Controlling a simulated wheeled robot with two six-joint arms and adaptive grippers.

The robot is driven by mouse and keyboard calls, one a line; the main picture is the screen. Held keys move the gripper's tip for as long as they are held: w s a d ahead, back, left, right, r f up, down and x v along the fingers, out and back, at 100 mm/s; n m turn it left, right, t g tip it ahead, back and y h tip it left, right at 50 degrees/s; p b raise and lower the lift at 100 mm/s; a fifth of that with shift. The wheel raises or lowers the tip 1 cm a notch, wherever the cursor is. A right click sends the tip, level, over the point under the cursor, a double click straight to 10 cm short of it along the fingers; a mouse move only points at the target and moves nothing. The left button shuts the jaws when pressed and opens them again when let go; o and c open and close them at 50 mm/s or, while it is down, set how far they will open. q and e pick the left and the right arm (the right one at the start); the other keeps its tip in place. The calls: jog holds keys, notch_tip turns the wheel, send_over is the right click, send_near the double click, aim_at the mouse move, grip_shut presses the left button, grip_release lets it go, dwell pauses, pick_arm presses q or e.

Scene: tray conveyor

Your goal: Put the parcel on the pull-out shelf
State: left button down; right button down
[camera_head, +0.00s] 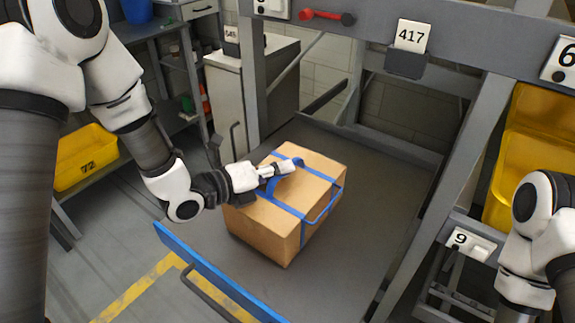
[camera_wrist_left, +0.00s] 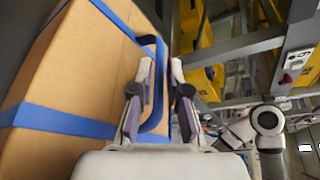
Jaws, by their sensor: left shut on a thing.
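The parcel (camera_head: 285,210) is a brown cardboard box with blue straps and a blue strap handle. It lies over the dark grey pull-out shelf (camera_head: 370,210), which has a blue front edge and sits inside the grey rack frame. I cannot tell for sure whether the parcel's bottom touches the shelf. My left gripper (camera_head: 284,169) is shut on the parcel's blue handle at the upper left side. In the left wrist view the fingers (camera_wrist_left: 157,95) stand on either side of the blue handle, beside the parcel (camera_wrist_left: 75,75). My right arm shows at the right, its gripper out of view.
The shelf is bare to the right of the parcel. A yellow bin (camera_head: 86,157) stands at left, another yellow bin (camera_head: 535,125) at right. Yellow floor lines run in front.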

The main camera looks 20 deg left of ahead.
pick_arm(q)
jog(key=shift+w+d+f, duration=0.15)
jog(key=shift+w+f, duration=0.3)
jog(key=shift+w, duration=0.05)
jog(key=c, duration=1.2)
grip_release()
jog(key=shift+s+r, duration=0.25)
jog(key=shift+s, duration=0.3)
jog(key=shift+o, duration=0.2)
jog(key=shift+w+f, duration=0.1)
jog(key=shift+w, duration=0.2)
jog(key=v, duration=0.3)
jog(key=p+v, duration=0.1)
jog(key=v, duration=0.5)
jog(key=shift+w+r, duration=0.1)
jog(key=shift+r, duration=0.2)
jog(key=p+v, duration=0.1)
jog(key=p, duration=0.3)
jog(key=p+v, duration=0.1)
jog(key=p, duration=0.3)
jog(key=shift+s+a+r, duration=0.25)
jog(key=shift+r, duration=0.05)
jog(key=shift+s+a+f, duration=0.2)
jog(key=shift+s+f, duration=0.15)
pick_arm(e)
notch_tip(320, 180, up, 9)
jog(key=shift+w, duration=0.2)
jog(key=shift+f, duration=0.1)
